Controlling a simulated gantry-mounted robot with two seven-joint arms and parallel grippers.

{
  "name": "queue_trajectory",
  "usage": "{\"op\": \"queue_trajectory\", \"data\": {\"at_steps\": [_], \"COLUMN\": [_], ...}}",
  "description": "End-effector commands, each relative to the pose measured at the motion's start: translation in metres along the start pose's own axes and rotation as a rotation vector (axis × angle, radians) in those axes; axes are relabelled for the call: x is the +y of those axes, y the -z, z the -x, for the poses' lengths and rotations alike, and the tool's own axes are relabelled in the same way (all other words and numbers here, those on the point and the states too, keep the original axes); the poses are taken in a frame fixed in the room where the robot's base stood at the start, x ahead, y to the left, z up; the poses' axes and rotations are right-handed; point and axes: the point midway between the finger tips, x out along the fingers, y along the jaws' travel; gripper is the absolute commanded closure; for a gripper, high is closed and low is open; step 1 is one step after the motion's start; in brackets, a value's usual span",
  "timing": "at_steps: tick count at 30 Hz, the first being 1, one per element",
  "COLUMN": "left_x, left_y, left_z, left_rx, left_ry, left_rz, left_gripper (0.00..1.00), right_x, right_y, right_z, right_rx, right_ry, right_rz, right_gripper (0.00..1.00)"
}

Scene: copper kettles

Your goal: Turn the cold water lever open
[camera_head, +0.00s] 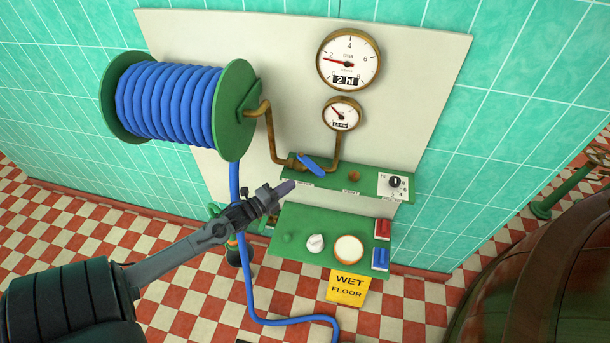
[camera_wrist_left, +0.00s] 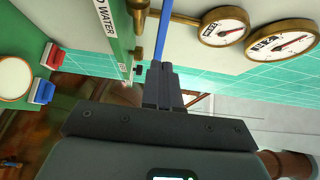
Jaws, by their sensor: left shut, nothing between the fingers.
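The cold water lever (camera_head: 311,164) is a blue bar on the brass pipe, just above the green shelf, and it lies slanted down to the right in the head view. In the left wrist view the blue lever (camera_wrist_left: 164,32) runs straight ahead of the fingertips. My left gripper (camera_head: 288,188) is shut and empty, just below and left of the lever. Its closed fingers (camera_wrist_left: 161,72) line up with the lever's near end in the wrist view; I cannot tell whether they touch it. My right gripper is not in view.
A hose reel (camera_head: 165,103) with blue hose hangs to the left. Two gauges (camera_head: 348,60) sit above the lever. A green panel (camera_head: 285,252) with knobs and red and blue switches is below. A yellow wet-floor sign (camera_head: 348,288) and a large copper kettle (camera_head: 545,275) stand lower right.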

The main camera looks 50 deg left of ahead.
Motion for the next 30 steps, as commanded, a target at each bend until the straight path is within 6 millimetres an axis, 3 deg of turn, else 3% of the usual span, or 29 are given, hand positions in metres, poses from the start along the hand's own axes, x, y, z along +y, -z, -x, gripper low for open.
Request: {"op": "queue_trajectory", "data": {"at_steps": [6,12,19,30], "left_x": [-0.002,-0.001,0.0,0.0], "left_y": [-0.001,0.0,0.0,0.0], "left_z": [-0.04,-0.063,-0.075,-0.076], "left_rx": [-0.002,-0.001,-0.002,-0.001], "left_ry": [0.002,0.001,0.0,0.0], "left_rz": [0.001,0.0,0.001,0.001], "left_gripper": [1.0,1.0,1.0,1.0], "right_x": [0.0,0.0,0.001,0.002], "right_y": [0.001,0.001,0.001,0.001], "right_z": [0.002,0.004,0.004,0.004], "right_rx": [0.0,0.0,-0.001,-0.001], "right_ry": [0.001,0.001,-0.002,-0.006], "right_rz": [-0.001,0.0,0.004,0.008], "right_gripper": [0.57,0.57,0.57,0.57]}}
